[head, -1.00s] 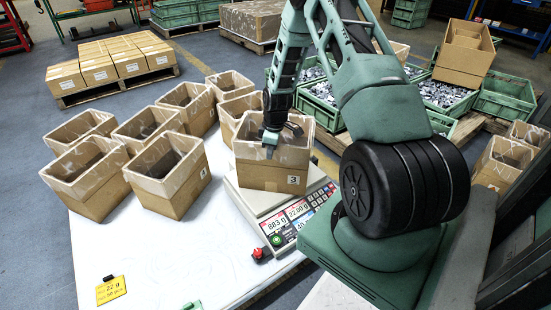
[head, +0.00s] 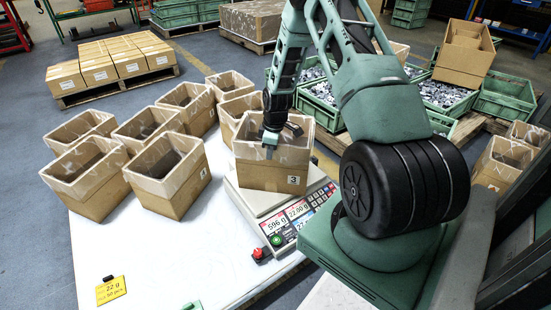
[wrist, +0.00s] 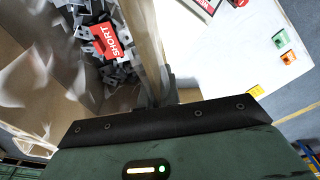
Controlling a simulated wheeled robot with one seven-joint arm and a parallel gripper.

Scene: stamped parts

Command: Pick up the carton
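The carton (head: 272,178) is an open brown box with a "3" label on its front. It stands upright at the scale's platform; I cannot make out a gap under it. In the wrist view the carton (wrist: 35,75) holds grey stamped parts (wrist: 88,62) and a red "SHORT" card (wrist: 112,40). My gripper (head: 271,150) points down at the carton's near wall, with one finger outside it; the other finger is hidden. In the wrist view the wall runs in between the fingers (wrist: 155,95), and the gripper looks shut on it.
The scale (head: 275,215) reads about 596 g. Several open cartons (head: 165,175) stand close by on the left of the white table (head: 165,260). A yellow card (head: 110,290) lies at the front left. Green crates of parts (head: 445,95) stand behind on the right.

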